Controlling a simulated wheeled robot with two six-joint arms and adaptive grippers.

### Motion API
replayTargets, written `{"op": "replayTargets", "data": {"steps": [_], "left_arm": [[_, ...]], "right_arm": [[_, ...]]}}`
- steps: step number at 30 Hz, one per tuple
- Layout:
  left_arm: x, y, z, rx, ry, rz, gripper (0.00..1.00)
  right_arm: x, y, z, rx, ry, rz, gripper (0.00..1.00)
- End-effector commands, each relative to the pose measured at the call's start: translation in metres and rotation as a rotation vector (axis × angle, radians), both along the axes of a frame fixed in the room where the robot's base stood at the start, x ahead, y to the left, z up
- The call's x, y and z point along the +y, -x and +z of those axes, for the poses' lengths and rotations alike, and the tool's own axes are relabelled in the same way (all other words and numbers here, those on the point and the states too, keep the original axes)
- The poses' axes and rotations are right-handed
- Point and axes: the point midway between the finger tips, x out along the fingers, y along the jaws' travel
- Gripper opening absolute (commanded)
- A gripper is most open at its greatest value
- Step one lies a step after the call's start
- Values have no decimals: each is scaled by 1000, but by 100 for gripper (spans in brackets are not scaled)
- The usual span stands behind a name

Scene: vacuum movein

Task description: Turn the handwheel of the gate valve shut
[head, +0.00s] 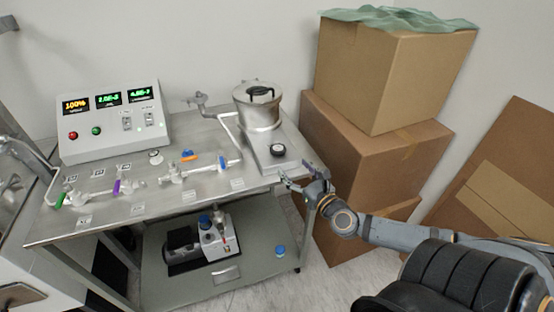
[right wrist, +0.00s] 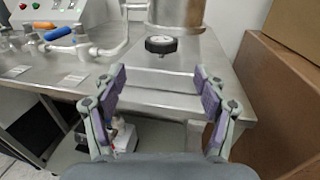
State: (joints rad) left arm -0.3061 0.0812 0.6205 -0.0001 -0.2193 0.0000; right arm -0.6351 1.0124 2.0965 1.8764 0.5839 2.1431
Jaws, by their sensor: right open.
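The gate valve's handwheel (head: 278,150) is a small black knob on the near end of a flat metal valve body (head: 258,146), under a round steel chamber (head: 258,108). In the right wrist view the handwheel (right wrist: 161,45) sits ahead of my gripper, roughly centred between the fingers. My right gripper (head: 298,182) is at the table's right front corner, in front of the handwheel and apart from it. In the right wrist view its purple-padded fingers (right wrist: 158,82) are spread wide with nothing between them. My left gripper is not in view.
A control box (head: 112,122) with lit displays stands at the table's back left. Small valves with green, purple, orange and blue handles (head: 190,155) line the table (head: 100,215). A pump (head: 215,238) is on the lower shelf. Stacked cardboard boxes (head: 375,150) crowd the right side.

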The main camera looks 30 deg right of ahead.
Motion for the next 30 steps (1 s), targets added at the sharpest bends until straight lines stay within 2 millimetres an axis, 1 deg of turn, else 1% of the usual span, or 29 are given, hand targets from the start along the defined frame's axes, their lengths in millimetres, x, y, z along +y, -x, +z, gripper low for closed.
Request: {"op": "replayTargets", "data": {"steps": [1,2,3,5,8,10,12,13,15,17,19,24,30], "left_arm": [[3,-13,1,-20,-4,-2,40],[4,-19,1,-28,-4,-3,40],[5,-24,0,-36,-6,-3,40],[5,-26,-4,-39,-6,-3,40],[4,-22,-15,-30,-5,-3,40],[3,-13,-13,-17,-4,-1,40],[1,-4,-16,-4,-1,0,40],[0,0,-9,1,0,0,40],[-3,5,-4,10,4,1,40],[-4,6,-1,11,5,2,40],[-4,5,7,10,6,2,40],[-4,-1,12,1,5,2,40],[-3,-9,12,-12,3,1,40]], "right_arm": [[0,-1,0,-1,-1,-2,73],[-1,-2,0,-1,0,-3,73],[-1,-5,0,-2,0,-5,73],[-2,-11,-2,-3,-1,-8,73],[-2,-28,-2,-8,-5,-5,73],[-5,-42,1,-5,-6,-12,73],[-3,-56,2,-9,-10,-6,73],[-5,-61,5,-5,-9,-10,73],[-6,-72,6,-4,-8,-10,73],[-4,-81,6,-5,-9,-6,73],[-6,-90,6,-3,-6,-8,73],[-5,-103,3,-2,-2,-4,73],[-5,-105,1,-1,1,-2,73]]}}
